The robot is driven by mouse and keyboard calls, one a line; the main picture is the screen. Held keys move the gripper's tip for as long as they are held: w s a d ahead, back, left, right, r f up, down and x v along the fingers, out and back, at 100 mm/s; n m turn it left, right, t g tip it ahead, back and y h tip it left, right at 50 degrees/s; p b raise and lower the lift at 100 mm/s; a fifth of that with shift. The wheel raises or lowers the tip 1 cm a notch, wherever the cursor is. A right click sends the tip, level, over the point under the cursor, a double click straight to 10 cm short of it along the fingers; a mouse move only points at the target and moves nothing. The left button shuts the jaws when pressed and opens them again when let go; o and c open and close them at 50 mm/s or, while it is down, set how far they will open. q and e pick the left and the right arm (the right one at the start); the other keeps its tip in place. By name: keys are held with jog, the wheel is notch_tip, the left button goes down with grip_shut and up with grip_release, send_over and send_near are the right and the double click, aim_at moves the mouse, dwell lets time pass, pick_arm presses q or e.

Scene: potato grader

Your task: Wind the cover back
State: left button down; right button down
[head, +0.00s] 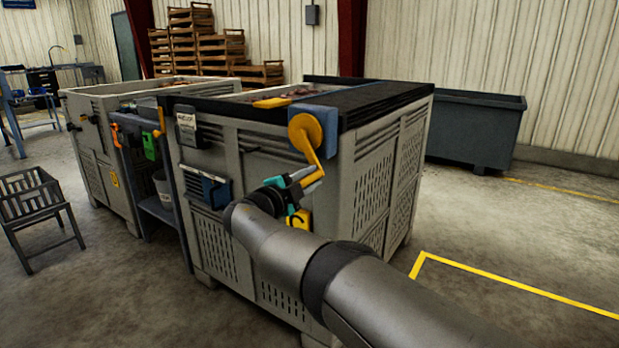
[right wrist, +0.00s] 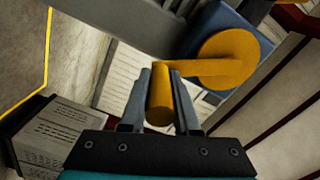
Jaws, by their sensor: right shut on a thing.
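A yellow crank (head: 306,134) with a round hub sits on a blue block (head: 327,119) at the front right corner of the near grey bin (head: 375,185). A black cover (head: 375,97) lies along the right part of the bin's top, and potatoes show in the opening beside it. My right gripper (head: 314,180) is at the lower end of the crank arm. In the right wrist view its fingers are shut on the crank's yellow handle (right wrist: 160,98), with the hub (right wrist: 228,58) just beyond. My left gripper is not in view.
A second bin (head: 95,150) stands to the left, with a narrow grey stand (head: 155,205) between the bins. A slatted crate on legs (head: 38,205) is at far left. A dark bin (head: 475,130) stands behind right. Floor on the right is clear, with a yellow line.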

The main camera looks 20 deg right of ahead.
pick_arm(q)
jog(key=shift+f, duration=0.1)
pick_arm(e)
jog(key=shift+d+f, duration=0.1)
jog(key=shift+f, duration=0.15)
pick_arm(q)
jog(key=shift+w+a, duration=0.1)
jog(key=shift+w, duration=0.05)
pick_arm(e)
jog(key=c, duration=1)
grip_release()
jog(key=shift+c, duration=0.2)
jog(key=o, duration=0.4)
jog(key=shift+r, duration=0.1)
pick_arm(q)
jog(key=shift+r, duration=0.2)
